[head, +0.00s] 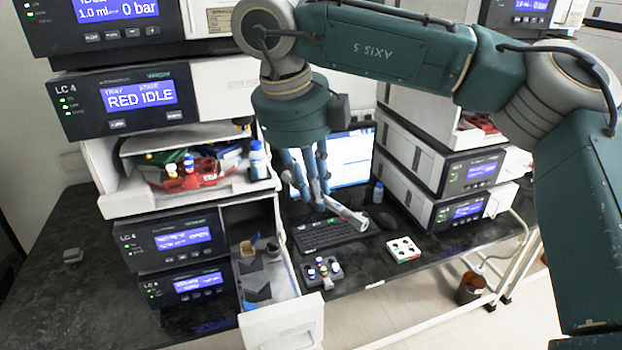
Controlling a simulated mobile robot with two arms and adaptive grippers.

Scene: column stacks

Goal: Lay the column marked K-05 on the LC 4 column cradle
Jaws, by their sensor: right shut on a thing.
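My right gripper (318,203) reaches down from the top centre and is shut on a pale, silvery column (346,214). The column sticks out to the lower right of the fingers, tilted, in front of the keyboard; its marking is not readable. The LC 4 stack is at the left, and its open lower drawer (286,308) juts out towards the front. Dark and grey cradle-like holders (258,289) lie inside the drawer, below and left of the gripper. My left gripper is not in view.
A vial block (322,271) and a white tray (403,250) sit on the dark bench right of the drawer. A keyboard (330,233), mouse and monitor are behind. An open tray bay (190,180) holds bottles. Another stack (440,170) stands right.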

